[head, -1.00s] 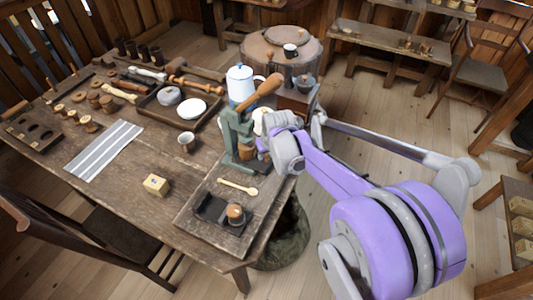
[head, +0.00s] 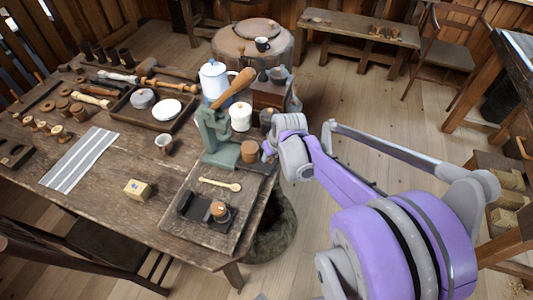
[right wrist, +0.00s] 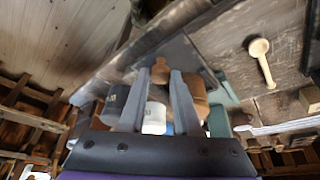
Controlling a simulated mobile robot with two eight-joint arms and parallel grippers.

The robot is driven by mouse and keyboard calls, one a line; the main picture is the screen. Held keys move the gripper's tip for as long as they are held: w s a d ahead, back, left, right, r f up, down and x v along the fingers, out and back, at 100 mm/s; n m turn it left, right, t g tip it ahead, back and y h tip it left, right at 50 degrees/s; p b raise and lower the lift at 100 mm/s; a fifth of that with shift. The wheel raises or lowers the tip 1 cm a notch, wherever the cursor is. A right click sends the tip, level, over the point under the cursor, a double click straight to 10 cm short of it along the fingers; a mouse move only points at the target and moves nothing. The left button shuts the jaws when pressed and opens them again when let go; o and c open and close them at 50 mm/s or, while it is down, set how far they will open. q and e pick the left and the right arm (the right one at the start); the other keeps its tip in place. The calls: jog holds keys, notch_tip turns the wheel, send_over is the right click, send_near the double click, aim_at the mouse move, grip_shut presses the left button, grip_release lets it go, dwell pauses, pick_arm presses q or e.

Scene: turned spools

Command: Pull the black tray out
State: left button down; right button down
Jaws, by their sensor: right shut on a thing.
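The black tray (head: 266,166) is a flat dark slab at the foot of the green press (head: 215,135); it sticks out to the press's right. A wooden cylinder (head: 249,151) stands at the tray, next to my gripper. My right gripper (head: 269,149) is at the tray's right side. In the right wrist view, the fingers (right wrist: 160,78) are closed about a brown turned knob (right wrist: 160,70) in front of the dark tray (right wrist: 190,52). The exact contact is partly hidden by the fingers. My left gripper is out of view.
A white lidded jar (head: 241,116) and a wooden box (head: 272,95) stand behind the gripper. A wooden spoon (head: 220,184) and a dark holder (head: 193,207) lie on the board in front. Open floor lies right of the table.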

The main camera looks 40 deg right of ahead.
jog(key=c, duration=0.6)
grip_release()
jog(key=shift+c, duration=0.2)
jog(key=p+v, duration=0.1)
jog(key=v, duration=0.9)
jog(key=shift+s+r+p, duration=0.15)
jog(key=shift+r+p, duration=0.2)
jog(key=s+a+f+n+p, duration=0.1)
jog(key=s+a, duration=0.2)
jog(key=a, duration=0.7)
jog(key=s+a+f+n+t+y+p, duration=0.1)
jog(key=s+a, duration=0.3)
jog(key=a, duration=0.6)
jog(key=shift+a+f+n+p, duration=0.25)
jog(key=shift+f+n+p, duration=0.3)
jog(key=shift+n+p, duration=0.2)
